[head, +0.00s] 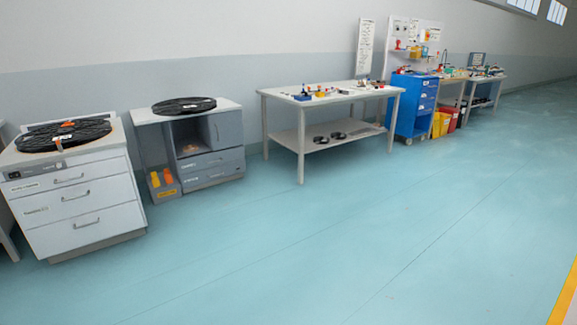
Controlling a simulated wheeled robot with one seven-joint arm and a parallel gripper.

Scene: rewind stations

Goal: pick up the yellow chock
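Two small yellow-orange pieces stand in a grey open bin (163,195) at the left side of the grey cabinet. The left piece (155,179) looks more yellow and the right piece (168,177) more orange. They may be chocks, but they are too small for me to tell. The bin has a yellow label on its front and sits low by the floor. My gripper is not in view.
The grey cabinet (214,165) carries a black reel. A white drawer cabinet (78,190) with another reel stands to its left. A table (335,95) with small items and a blue drawer cart (413,106) stand to the right. The floor (330,240) in front is clear.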

